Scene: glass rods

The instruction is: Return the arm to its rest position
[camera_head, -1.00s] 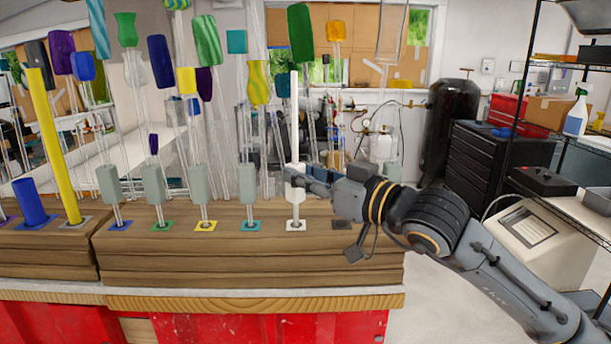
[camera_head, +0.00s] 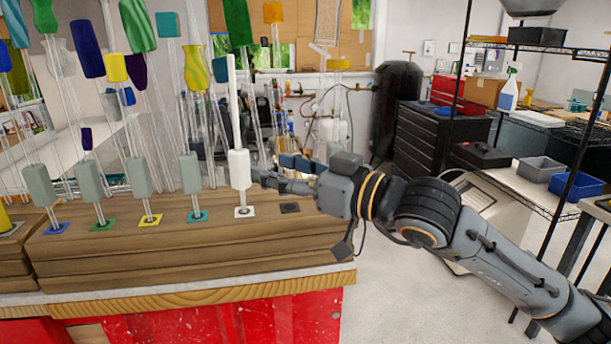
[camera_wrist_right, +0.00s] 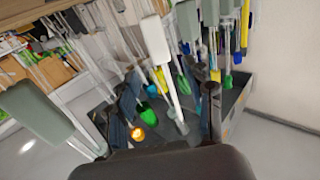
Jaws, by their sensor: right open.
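My right gripper (camera_head: 268,168) is open beside the white rod (camera_head: 239,170), just to its right in the head view. The rod stands upright on a white square on the wooden block (camera_head: 170,252). In the right wrist view the white rod (camera_wrist_right: 156,40) shows beyond and between the spread fingers of the gripper (camera_wrist_right: 165,112), with nothing gripped. The right arm reaches in from the lower right. My left gripper is not in view.
Grey-green-handled rods (camera_head: 191,173) stand in a row left of the white rod. A dark square (camera_head: 289,208) right of it is empty. Tall coloured glass rods crowd behind. A black drawer cabinet (camera_head: 430,145) and shelving stand at the right, beyond open floor.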

